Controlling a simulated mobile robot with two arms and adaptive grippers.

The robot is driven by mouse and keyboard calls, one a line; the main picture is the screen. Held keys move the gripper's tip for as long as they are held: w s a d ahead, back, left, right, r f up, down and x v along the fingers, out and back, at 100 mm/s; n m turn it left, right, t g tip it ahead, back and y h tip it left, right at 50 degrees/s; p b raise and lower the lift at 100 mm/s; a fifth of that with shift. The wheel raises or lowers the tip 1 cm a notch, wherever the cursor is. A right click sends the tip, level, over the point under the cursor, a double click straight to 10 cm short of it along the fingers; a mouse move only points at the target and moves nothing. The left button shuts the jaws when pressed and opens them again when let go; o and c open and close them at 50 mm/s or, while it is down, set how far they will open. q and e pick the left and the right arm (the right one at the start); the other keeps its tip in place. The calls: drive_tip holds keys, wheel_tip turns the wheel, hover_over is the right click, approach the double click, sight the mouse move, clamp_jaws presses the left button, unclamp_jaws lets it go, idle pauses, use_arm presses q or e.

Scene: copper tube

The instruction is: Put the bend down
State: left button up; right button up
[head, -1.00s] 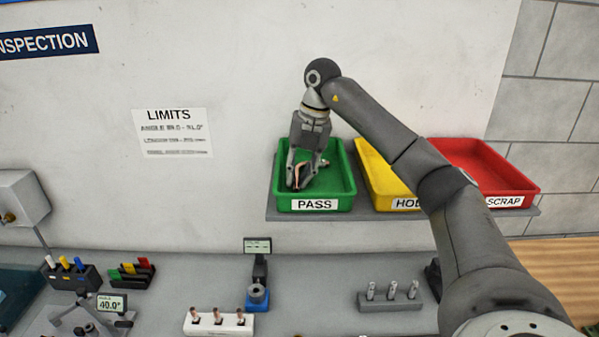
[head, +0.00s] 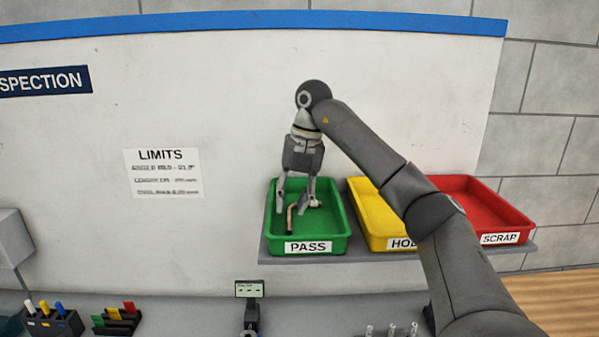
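The bend (head: 290,219) is a small copper-coloured tube inside the green PASS tray (head: 316,247), seen in the head view. It seems to rest on the tray floor, partly hidden near the fingertips. My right gripper (head: 298,204) points down into the tray, just above and around the bend. Its two fingers stand apart, with a gap between them, and it looks open. I cannot tell whether a fingertip still touches the bend. My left gripper is not in view.
A yellow HOLD tray (head: 374,235) and a red SCRAP tray (head: 497,225) stand to the right on the same shelf (head: 400,253). My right arm crosses in front of the yellow one. Below is a bench with coloured markers (head: 58,310) and a small display (head: 249,289).

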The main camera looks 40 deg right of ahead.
wheel_tip(320, 180, up, 8)
drive_tip(key=s+d, duration=0.1)
drive_tip(key=shift+d+r+p, duration=0.15)
drive_tip(key=shift+r+p, duration=0.05)
drive_tip(key=shift+p, duration=0.1)
drive_tip(key=shift+s, duration=0.1)
idle(0.6)
